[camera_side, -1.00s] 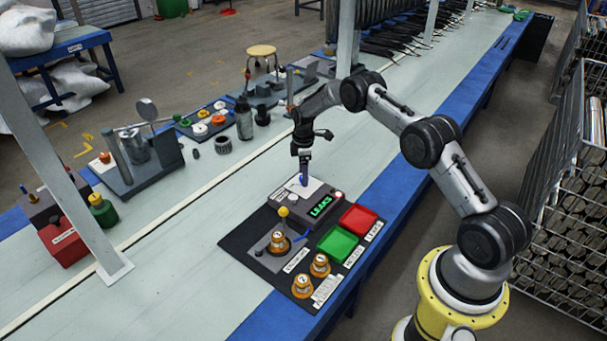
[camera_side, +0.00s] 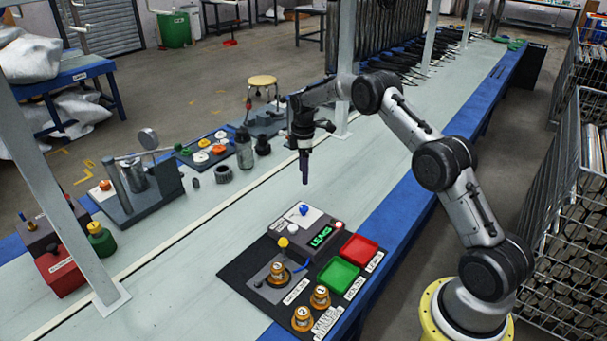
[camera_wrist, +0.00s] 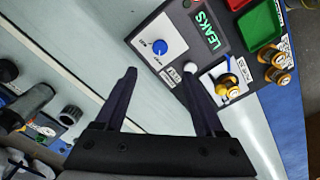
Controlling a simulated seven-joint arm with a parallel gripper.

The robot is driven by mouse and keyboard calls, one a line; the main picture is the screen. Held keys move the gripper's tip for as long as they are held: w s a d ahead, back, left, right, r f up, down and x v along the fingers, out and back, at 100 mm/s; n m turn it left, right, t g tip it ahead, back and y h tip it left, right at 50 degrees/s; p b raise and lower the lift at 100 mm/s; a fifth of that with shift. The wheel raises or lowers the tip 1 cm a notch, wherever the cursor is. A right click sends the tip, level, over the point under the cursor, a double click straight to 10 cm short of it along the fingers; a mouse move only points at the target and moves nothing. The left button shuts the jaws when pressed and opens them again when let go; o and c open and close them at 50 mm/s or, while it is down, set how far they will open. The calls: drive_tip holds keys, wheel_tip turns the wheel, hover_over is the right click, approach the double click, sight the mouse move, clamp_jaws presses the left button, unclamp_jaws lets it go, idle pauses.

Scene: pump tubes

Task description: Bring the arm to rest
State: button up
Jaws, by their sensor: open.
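My gripper (camera_side: 304,172) hangs above the bench, up and behind the test box, clear of everything. In the wrist view my gripper (camera_wrist: 165,95) shows two dark fingers spread apart with nothing between them. The test box (camera_side: 312,240) has a lit green "LEAKS" display (camera_side: 320,238) and a blue knob (camera_side: 304,209); the knob also shows in the wrist view (camera_wrist: 160,47). No finger touches the knob.
A black mat (camera_side: 237,277) carries the box, a green tray (camera_side: 338,275), a red tray (camera_side: 359,249) and orange-and-black parts (camera_side: 320,297). Fixtures and bottles (camera_side: 244,148) line the bench's far side.

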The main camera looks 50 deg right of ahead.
drive_tip(key=a+r+n+t, duration=0.1)
drive_tip(key=a+r+t, duration=0.35)
drive_tip(key=r, duration=1.25)
drive_tip(key=s+a+r, duration=1)
drive_tip(key=s+r, duration=0.1)
drive_tip(key=r, duration=0.4)
drive_tip(key=s+a+r+m+t, duration=0.1)
drive_tip(key=s+a+m, duration=0.15)
drive_tip(key=s, duration=0.65)
drive_tip(key=s+a+m+t, duration=0.1)
drive_tip(key=s+a, duration=0.2)
drive_tip(key=s, duration=0.5)
drive_tip(key=s+a+f+m, duration=0.1)
drive_tip(key=s+f+m, duration=0.5)
drive_tip(key=s+f, duration=0.3)
drive_tip(key=shift+s+f+m+g, duration=0.35)
drive_tip(key=shift+s+g, duration=0.1)
drive_tip(key=shift+s, duration=0.35)
